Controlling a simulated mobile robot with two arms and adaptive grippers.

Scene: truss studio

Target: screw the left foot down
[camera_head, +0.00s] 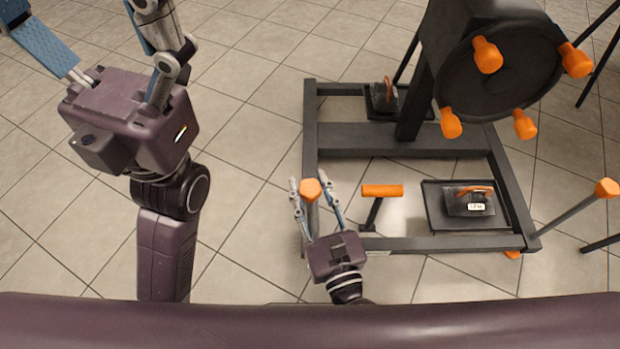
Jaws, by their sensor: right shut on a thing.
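The left foot's orange knob (311,187) stands at the left beam of the dark steel base frame (440,244), near its front left corner. My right gripper (308,178) reaches in from below, with one finger on each side of this knob, and is shut on it. The knob's lower part and the foot under it are hidden. My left gripper (75,22) is at the upper left, away from the frame. Its fingers are spread wide and nothing shows between them; their tips are at or beyond the picture's edge.
An orange T-handle (382,191) stands close right of my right gripper. A tray (432,208) with a dark block (468,202) lies inside the frame. A column carries a round plate (500,80) with several orange knobs. A rod with an orange knob (606,188) slants out right. Left floor is clear.

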